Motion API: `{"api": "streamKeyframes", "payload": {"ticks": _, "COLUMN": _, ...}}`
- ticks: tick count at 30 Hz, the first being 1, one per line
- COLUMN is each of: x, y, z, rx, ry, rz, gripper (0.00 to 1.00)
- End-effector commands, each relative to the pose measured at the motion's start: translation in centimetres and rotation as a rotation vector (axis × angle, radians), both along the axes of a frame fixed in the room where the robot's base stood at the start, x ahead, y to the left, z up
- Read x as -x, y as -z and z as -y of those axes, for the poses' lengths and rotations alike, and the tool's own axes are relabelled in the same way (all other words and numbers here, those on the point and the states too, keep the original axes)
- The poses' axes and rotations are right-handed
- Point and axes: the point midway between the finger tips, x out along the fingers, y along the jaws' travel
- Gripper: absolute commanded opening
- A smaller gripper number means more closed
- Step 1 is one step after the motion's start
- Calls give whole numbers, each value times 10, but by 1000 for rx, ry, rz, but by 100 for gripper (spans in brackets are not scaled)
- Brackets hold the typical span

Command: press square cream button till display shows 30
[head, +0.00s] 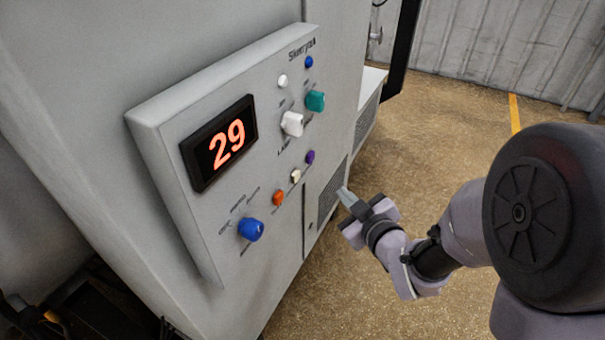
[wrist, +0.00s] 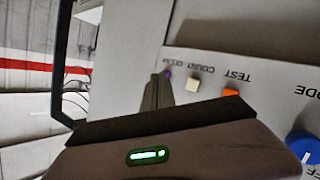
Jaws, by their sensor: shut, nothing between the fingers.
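The display (head: 219,142) on the grey control panel reads 29 in red digits. The square cream button (head: 295,175) sits in the lower row between an orange button (head: 277,198) and a purple button (head: 310,157). In the wrist view the cream button (wrist: 193,86) is right of my fingertips, and the purple button (wrist: 168,73) is partly hidden just beyond them. My gripper (head: 345,194) is shut and empty. In the head view it is to the right of and below the cream button. It appears apart from the panel, though the exact gap is hard to judge.
A large blue knob (head: 250,229) is at the panel's lower left. White (head: 292,123) and teal (head: 315,101) knobs, a round white button (head: 282,80) and a blue button (head: 309,62) are higher up. Open floor (head: 430,130) lies to the right of the cabinet.

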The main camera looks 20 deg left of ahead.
Motion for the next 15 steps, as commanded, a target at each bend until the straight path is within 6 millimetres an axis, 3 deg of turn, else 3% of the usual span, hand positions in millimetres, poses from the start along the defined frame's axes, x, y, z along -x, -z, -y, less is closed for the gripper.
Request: {"api": "streamKeyframes", "payload": {"ticks": 15, "x": -5, "y": 1, "z": -70, "rx": 0, "ry": -1, "rz": 2, "gripper": 0}}
